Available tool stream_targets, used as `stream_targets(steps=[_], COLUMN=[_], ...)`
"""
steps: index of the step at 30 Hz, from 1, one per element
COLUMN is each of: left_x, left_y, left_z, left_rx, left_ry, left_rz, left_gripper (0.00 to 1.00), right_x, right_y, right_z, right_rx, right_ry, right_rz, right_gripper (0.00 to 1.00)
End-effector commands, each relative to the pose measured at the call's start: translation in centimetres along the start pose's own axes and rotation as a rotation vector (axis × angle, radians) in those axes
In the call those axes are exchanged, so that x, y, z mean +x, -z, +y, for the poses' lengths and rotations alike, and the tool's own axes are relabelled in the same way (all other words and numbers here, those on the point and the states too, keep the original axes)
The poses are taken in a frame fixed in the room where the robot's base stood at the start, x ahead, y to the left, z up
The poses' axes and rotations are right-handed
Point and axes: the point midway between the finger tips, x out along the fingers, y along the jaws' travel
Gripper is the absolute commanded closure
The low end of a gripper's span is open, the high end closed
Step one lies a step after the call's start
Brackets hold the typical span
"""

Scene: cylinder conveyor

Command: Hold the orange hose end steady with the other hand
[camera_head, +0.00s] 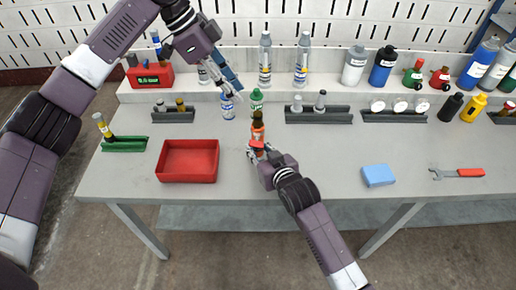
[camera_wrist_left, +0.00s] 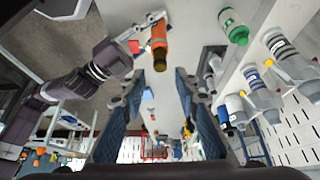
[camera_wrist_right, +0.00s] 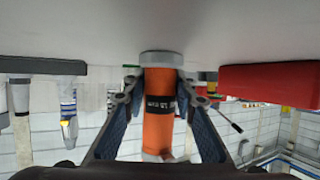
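No hose is recognisable. An orange cylinder (camera_head: 258,134) with a black label and a brown top stands upright at the middle of the grey table. My right gripper (camera_head: 257,148) is at its near side. In the right wrist view the orange cylinder (camera_wrist_right: 158,122) lies between the two fingers (camera_wrist_right: 160,85), which close in on both its sides and appear to touch it. My left gripper (camera_head: 230,84) is open and empty, above and behind the cylinder, to its left. In the left wrist view the orange cylinder (camera_wrist_left: 159,38) shows beyond the spread fingers (camera_wrist_left: 157,80).
A white-and-blue bottle (camera_head: 227,111) stands just below my left gripper. A green bottle (camera_head: 257,96) stands behind the cylinder. A red tray (camera_head: 188,144) is at left, a black rack (camera_head: 335,116) behind right. A blue block (camera_head: 378,176) and a wrench (camera_head: 460,173) lie at right.

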Motion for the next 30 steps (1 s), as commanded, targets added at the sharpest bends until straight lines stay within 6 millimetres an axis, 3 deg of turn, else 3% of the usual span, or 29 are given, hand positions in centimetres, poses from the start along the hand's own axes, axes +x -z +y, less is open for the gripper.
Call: stream_targets(steps=[6,7,14,18,20,23,30], left_x=[0.0,0.0,0.0,0.1,0.2,0.6,1.5], left_y=[0.0,0.0,0.0,0.1,0.4,1.2,3.6], left_z=[0.0,0.0,0.0,0.1,0.3,0.9,2.9], left_rx=[0.0,0.0,0.0,0.02,0.066,0.224,0.848], left_ry=[0.0,0.0,0.0,0.001,0.005,0.014,0.009], left_rz=[0.0,0.0,0.0,-0.008,-0.028,-0.093,-0.376], left_gripper=[0.71,0.71,0.71,0.59,0.58,0.58,0.58], right_x=[0.0,0.0,0.0,0.0,0.0,0.0,0.0], right_y=[0.0,0.0,-0.1,-0.1,-0.1,-0.1,-0.1], right_z=[0.0,0.0,0.0,0.0,0.0,0.0,0.0], right_rx=[0.0,0.0,0.0,0.0,0.0,0.0,0.0], right_ry=[0.0,0.0,0.0,0.0,0.0,0.0,0.0], right_rz=[-0.001,-0.001,-0.001,-0.001,-0.001,-0.001,-0.001], right_gripper=[1.0,0.76,1.0,1.0,1.0,1.0,1.0])
